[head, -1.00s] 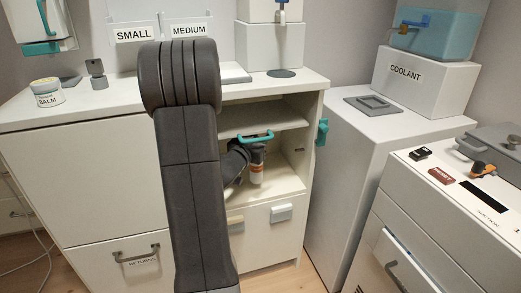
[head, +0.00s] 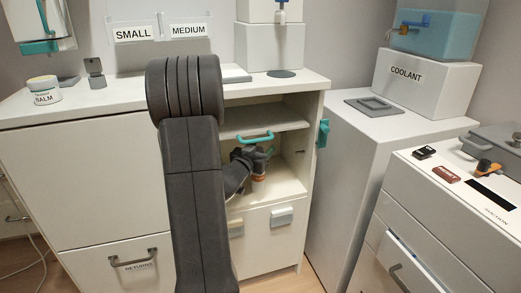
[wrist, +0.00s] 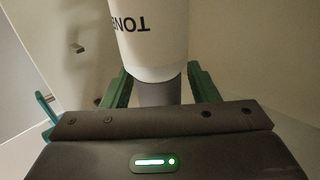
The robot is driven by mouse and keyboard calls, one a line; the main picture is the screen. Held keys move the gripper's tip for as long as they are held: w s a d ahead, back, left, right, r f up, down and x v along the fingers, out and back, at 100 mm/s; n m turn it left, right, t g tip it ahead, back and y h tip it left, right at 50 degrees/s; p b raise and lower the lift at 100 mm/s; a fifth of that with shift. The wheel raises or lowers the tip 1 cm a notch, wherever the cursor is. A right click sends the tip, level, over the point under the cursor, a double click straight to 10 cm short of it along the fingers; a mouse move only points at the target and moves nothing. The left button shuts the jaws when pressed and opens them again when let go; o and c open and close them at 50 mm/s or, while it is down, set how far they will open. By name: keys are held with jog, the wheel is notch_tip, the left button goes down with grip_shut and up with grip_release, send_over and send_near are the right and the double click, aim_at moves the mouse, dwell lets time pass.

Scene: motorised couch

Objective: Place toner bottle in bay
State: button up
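The toner bottle (wrist: 152,35) is white with upside-down black lettering in the wrist view. A grey narrower part (wrist: 160,93) at its near end lies between the two green fingers of my gripper (wrist: 158,85). The bottle body covers part of the fingers, so I cannot tell whether they press on it. In the head view my gripper (head: 266,153) is inside the open compartment of the white cabinet, over the bottle (head: 259,177). Only a small orange-and-white part of the bottle shows there. No place marked as the bay is clearly identifiable.
A shelf (head: 262,120) and the cabinet's side wall bound the compartment closely. A teal handle (head: 322,133) is on the cabinet's right side. A coolant box (head: 423,81) stands on the right. A panelled machine (head: 440,215) is at the front right.

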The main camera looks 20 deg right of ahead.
jog(key=shift+r, duration=0.15)
jog(key=shift+s+a+r, duration=0.1)
jog(key=p+v, duration=0.2)
jog(key=v, duration=0.9)
jog(key=shift+s+a+p, duration=0.25)
jog(key=shift+p, duration=0.15)
dwell(0.7)
